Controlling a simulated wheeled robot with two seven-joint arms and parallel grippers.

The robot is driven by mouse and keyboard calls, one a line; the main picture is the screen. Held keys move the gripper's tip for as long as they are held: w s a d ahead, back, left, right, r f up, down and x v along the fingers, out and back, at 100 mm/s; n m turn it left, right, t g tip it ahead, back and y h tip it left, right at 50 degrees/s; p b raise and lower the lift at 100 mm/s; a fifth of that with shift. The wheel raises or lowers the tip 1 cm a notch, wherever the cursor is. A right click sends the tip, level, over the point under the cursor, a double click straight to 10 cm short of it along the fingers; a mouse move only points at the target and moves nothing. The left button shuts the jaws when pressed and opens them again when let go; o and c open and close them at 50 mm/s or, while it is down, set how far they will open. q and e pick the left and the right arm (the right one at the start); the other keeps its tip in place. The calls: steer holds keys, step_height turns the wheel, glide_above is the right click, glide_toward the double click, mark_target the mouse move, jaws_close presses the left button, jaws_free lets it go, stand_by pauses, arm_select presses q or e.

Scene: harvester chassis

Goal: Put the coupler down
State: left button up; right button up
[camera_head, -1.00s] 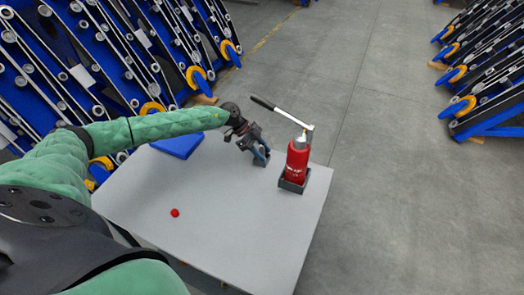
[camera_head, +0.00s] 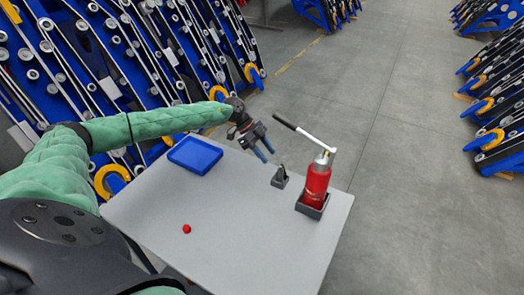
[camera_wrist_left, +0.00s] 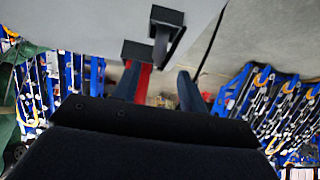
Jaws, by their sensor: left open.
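A small dark piece, probably the coupler (camera_head: 282,170), stands upright in a small dark holder (camera_head: 279,181) on the grey table (camera_head: 235,215). Its exact shape is too small to tell. In the left wrist view the dark piece (camera_wrist_left: 162,45) shows near the top, apart from the fingers. My left gripper (camera_head: 265,152) is open and empty, above the table to the upper left of the holder. Its two blue fingers (camera_wrist_left: 158,85) also show in the wrist view. My right gripper is not in view.
A red pump bottle (camera_head: 317,180) with a long lever stands in a dark holder (camera_head: 312,212) near the table's right edge. A blue tray (camera_head: 195,155) lies at the far left, and a red ball (camera_head: 186,229) near the front. The table's middle is clear.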

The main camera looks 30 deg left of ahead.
arm_select(q)
steer(key=shift+v, duration=1.2)
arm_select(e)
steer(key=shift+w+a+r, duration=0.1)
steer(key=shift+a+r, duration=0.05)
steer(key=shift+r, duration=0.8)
